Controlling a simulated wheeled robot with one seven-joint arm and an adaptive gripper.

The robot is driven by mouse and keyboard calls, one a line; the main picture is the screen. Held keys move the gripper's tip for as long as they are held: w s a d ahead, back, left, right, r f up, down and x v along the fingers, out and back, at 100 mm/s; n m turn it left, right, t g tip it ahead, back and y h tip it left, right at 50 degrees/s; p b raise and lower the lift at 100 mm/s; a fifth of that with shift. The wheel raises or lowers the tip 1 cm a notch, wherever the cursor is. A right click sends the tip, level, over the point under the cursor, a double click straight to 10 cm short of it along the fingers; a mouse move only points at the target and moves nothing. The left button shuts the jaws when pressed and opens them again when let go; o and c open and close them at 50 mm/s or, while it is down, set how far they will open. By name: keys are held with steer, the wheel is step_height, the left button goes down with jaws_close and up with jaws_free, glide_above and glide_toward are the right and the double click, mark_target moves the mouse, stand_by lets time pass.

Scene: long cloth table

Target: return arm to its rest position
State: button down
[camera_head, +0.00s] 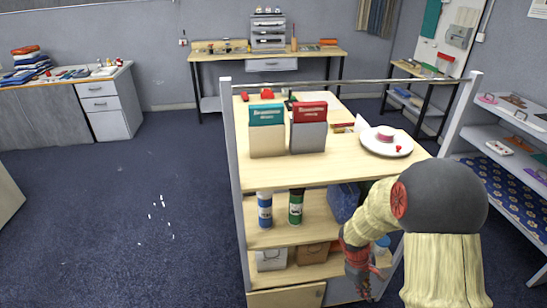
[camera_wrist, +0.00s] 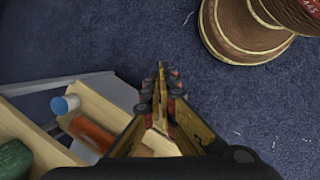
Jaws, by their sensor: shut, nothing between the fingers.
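My gripper (camera_head: 362,283) hangs low at the right front of the shelf unit (camera_head: 284,168) in the head view, with my arm bent above it. In the wrist view my gripper (camera_wrist: 162,88) has its fingers together, with nothing held between them. The fingers point over the dark blue carpet (camera_wrist: 120,35). The shelf unit's light wooden boards (camera_wrist: 88,103) lie close beside the fingers at the lower left. My arm hides part of the unit's right side in the head view.
Blue (camera_head: 265,209) and green (camera_head: 296,207) bottles stand on the middle shelf. On top are two file holders (camera_head: 267,140) and a white plate (camera_head: 371,147). A bottle with a blue cap (camera_wrist: 66,104) lies near the gripper's left. Open carpet (camera_head: 130,215) lies left.

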steer(key=s+a+r+m+t+y, duration=0.1)
steer(key=s+a+r+m+t, duration=0.1)
steer(key=s+r, duration=0.4)
steer(key=s+a+r+m+t+y, duration=0.1)
steer(key=s+a+r, duration=0.4)
steer(key=r, duration=1.1)
steer(key=s+a+r+m+t+y, duration=0.1)
steer(key=s+a+r+m+t, duration=0.3)
steer(key=s+r, duration=0.3)
step_height(320, 180, up, 4)
steer(key=shift+r+m+y, duration=0.1)
steer(key=shift+m+y, duration=0.2)
steer(key=shift+m, duration=0.3)
